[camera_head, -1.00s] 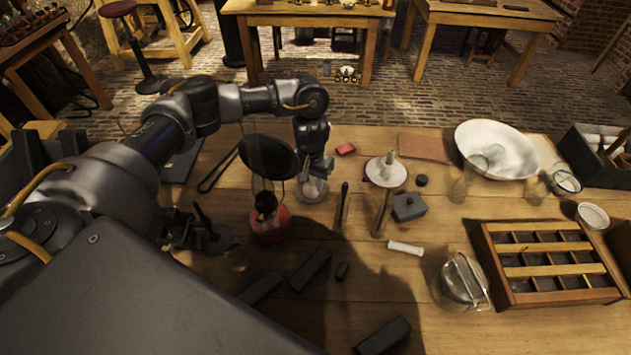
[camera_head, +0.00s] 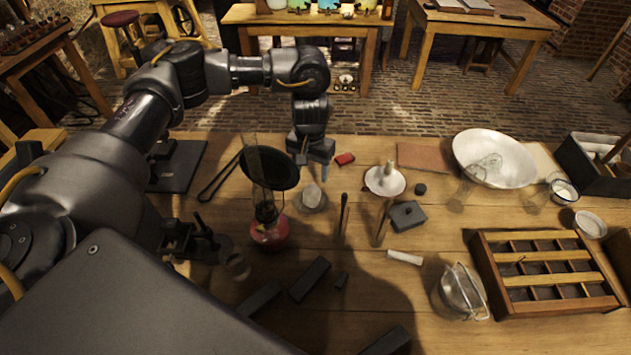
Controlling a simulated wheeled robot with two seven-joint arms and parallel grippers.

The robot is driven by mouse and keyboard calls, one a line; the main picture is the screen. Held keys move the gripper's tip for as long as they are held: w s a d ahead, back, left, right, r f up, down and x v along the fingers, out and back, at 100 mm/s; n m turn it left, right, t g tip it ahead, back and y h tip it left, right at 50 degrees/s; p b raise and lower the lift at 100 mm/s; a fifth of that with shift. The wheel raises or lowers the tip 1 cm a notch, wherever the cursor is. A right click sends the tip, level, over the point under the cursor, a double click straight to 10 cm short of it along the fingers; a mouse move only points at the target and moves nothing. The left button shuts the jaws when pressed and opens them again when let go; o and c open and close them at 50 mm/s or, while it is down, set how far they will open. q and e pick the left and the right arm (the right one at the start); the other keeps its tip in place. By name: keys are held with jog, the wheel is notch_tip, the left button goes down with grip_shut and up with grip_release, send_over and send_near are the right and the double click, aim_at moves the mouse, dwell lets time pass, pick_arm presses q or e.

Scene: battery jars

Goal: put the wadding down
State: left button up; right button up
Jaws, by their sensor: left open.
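A small whitish lump, which looks like the wadding (camera_head: 312,195), sits in or on a small clear dish on the wooden table, just right of the red oil lamp (camera_head: 268,234). My left gripper (camera_head: 313,167) is above and slightly behind it, pointing down. Its jaws are open, and I see nothing between them. The gripper appears apart from the wadding. My right gripper is not in view.
A dark round pan (camera_head: 270,168) stands close left of the gripper. A divided wooden tray (camera_head: 548,306) and a white bowl (camera_head: 520,165) lie farther right.

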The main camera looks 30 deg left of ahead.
pick_arm(q)
jog(key=shift+r, duration=1.55)
